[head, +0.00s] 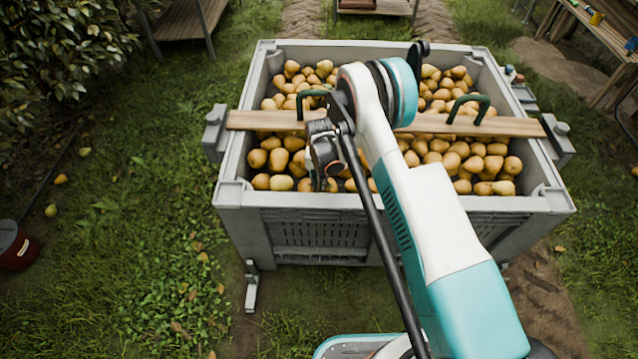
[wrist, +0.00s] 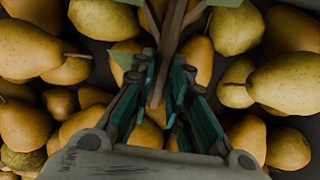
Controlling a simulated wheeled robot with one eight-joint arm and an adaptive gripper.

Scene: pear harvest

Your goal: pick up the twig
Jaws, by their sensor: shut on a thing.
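The twig (wrist: 166,55) shows in the wrist view as a brown forked stem with several green leaves at its top. Its lower end lies between the fingers of my gripper (wrist: 163,85), which is shut on it. Pears lie below and around the twig. In the head view my gripper (head: 322,180) points down over the front left part of the pear bin (head: 300,200), just in front of the wooden plank. The twig cannot be made out in the head view.
The plank (head: 255,120) with two green handles (head: 482,100) spans the bin from side to side. Pears (head: 440,155) fill the bin. A red bucket (head: 17,248) stands on the grass at far left. Tables stand at the back and upper right.

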